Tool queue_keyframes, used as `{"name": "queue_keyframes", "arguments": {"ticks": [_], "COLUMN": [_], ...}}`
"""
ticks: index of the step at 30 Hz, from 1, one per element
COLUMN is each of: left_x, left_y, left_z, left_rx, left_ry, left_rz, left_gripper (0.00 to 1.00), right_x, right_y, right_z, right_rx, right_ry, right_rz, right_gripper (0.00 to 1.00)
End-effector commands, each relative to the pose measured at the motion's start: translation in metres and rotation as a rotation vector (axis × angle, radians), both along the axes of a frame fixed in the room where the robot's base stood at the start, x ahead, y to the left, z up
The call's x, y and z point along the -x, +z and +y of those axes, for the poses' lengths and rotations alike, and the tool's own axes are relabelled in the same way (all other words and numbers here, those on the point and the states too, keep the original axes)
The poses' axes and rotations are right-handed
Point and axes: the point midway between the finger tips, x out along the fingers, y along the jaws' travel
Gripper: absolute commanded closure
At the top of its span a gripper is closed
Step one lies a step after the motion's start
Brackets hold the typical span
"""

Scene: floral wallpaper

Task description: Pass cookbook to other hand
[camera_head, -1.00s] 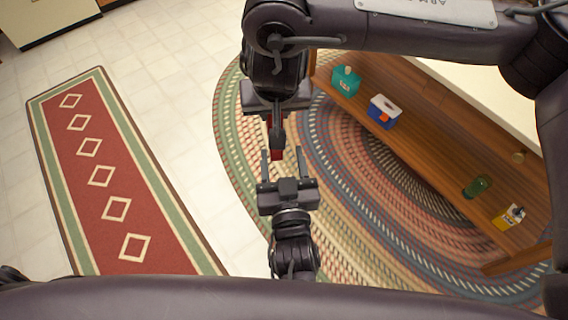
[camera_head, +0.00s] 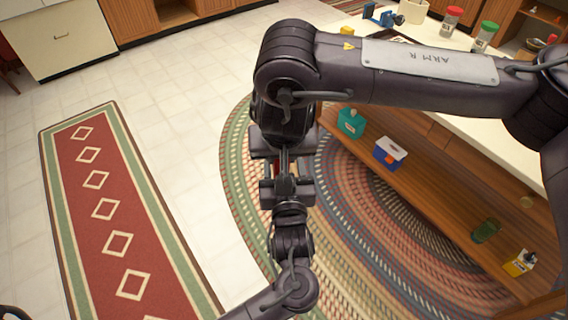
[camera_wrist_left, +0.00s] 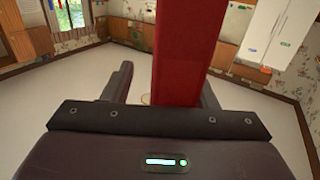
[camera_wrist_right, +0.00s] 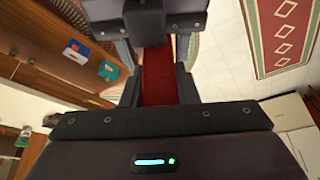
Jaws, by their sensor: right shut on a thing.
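The red cookbook (camera_wrist_right: 160,76) is between the fingers of my right gripper (camera_wrist_right: 158,80), which is shut on it. In the left wrist view the cookbook (camera_wrist_left: 182,50) stands upright, reaching down between the fingers of my left gripper (camera_wrist_left: 165,90). The left fingers are open, with a clear gap between the left-hand finger and the book. In the head view my right gripper (camera_head: 283,150) and my left gripper (camera_head: 286,178) face each other closely. The arms hide most of the cookbook there.
A wooden shelf (camera_head: 420,195) on the right holds a teal box (camera_head: 351,123), a blue-and-white box (camera_head: 389,153), a green jar (camera_head: 485,231) and a yellow item (camera_head: 520,263). Above it is a counter with jars. A braided rug (camera_head: 350,230) and a red runner (camera_head: 110,210) cover the floor.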

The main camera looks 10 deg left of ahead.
Motion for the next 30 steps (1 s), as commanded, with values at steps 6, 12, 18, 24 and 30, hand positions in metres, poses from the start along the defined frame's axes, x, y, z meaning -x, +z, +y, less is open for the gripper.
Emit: {"name": "queue_keyframes", "arguments": {"ticks": [6, 12, 18, 24, 30], "left_x": [0.0002, 0.0004, 0.0004, 0.0003, 0.0001], "left_y": [0.0002, 0.0006, 0.0022, 0.0018, 0.0016], "left_z": [-0.0004, -0.0020, -0.0031, -0.0018, -0.0008], "left_rx": [0.000, 0.000, 0.001, 0.001, 0.000], "left_ry": [-0.001, -0.005, -0.008, -0.004, -0.002], "left_rz": [0.000, -0.001, -0.004, -0.003, -0.003], "left_gripper": [0.75, 1.00, 1.00, 1.00, 1.00], "right_x": [-0.0003, 0.0004, 0.0006, 0.0002, -0.0003], "right_y": [0.0010, 0.0013, 0.0014, 0.0008, 0.0053], "right_z": [0.0006, 0.0024, 0.0030, 0.0016, 0.0009], "right_rx": [-0.002, -0.007, -0.009, -0.005, -0.002], "right_ry": [0.001, 0.003, 0.003, 0.002, 0.001], "right_rz": [-0.002, -0.002, -0.001, -0.001, -0.003], "right_gripper": [1.00, 1.00, 0.55, 0.47, 0.47]}}
